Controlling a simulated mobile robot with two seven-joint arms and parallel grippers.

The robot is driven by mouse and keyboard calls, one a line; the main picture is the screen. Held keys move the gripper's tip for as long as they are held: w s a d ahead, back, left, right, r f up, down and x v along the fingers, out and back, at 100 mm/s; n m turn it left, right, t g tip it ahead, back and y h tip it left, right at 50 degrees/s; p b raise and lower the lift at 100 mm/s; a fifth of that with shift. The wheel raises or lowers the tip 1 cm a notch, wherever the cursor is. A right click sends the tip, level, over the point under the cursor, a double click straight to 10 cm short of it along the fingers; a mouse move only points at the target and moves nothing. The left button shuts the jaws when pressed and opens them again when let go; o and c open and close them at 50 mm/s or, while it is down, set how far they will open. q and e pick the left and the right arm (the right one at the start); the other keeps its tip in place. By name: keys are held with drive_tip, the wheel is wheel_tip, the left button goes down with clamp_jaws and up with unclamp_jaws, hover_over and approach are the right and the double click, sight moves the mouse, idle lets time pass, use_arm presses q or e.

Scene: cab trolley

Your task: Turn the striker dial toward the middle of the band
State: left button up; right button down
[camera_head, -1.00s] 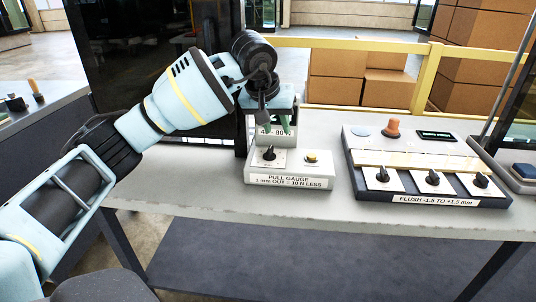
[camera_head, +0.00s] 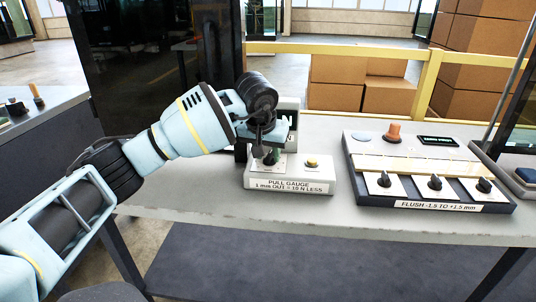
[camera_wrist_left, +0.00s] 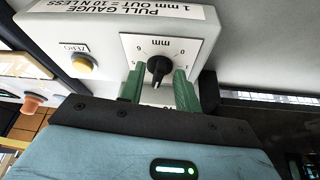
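The pull gauge box (camera_head: 290,187) is white and stands on the grey table, with a label reading 1 mm out = 10 N less. Its striker dial, a black pointer knob (camera_wrist_left: 158,70) on a white plate marked mm, shows in the left wrist view; in the head view the gripper largely covers it. My left gripper (camera_head: 270,157) points down at the dial from above. In the left wrist view its green fingers (camera_wrist_left: 159,88) stand open on either side of the knob, with a visible gap on each side. My right gripper is not in view.
A yellow zero button (camera_wrist_left: 82,63) sits beside the dial. To the right stands a flush panel (camera_head: 425,206) with several black knobs and an orange knob (camera_head: 393,132). A dark screen (camera_head: 155,70) rises behind my left arm. The table front (camera_head: 210,212) is clear.

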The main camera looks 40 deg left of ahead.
use_arm(q)
drive_tip(key=shift+w+f, duration=0.1)
drive_tip(key=shift+f, duration=0.1)
clamp_jaws()
idle(0.3)
